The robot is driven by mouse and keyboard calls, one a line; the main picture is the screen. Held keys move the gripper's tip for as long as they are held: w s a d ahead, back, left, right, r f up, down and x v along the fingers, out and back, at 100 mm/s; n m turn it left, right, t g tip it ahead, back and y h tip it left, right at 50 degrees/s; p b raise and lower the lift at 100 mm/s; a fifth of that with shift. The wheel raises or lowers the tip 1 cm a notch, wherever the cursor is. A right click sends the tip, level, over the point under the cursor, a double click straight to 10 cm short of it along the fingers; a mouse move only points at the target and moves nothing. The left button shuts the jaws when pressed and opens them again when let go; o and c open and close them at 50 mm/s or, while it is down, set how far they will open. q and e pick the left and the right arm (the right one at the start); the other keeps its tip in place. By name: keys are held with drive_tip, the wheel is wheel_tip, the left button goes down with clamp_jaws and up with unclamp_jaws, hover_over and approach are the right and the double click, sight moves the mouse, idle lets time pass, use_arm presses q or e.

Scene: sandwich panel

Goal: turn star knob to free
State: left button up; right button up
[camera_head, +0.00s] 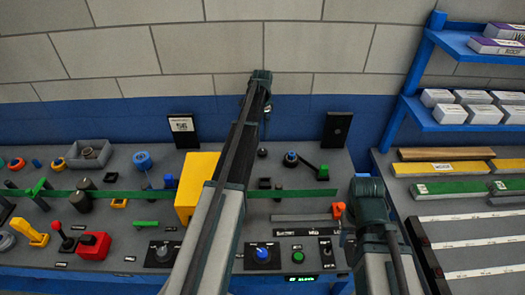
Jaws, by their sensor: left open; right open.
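A blue knob (262,252) stands on a black square plate on the grey panel, right of my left arm. A grey knob (163,252) sits on a similar black plate left of that arm. The picture is too small to tell which knob is the star knob, or how it is turned. My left arm reaches up across the panel to the back wall, and my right arm stands at the right end of the panel. The jaws of both grippers cannot be made out; they are hidden behind the arms or out of frame.
A yellow block (197,184) stands beside my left arm. A long green bar (120,193) crosses the panel. A red box (93,245), a grey bin (89,154) and a green button (298,256) are also there. A blue shelf (459,120) with boxes stands right.

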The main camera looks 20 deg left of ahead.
sight(263, 151)
use_arm(q)
wheel_tip(263, 151, down, 13)
drive_tip(key=b, duration=1.2)
drive_tip(key=shift+r, duration=0.15)
use_arm(e)
wheel_tip(263, 151, down, 13)
drive_tip(key=shift+r, duration=0.15)
use_arm(q)
drive_tip(key=c, duration=1.4)
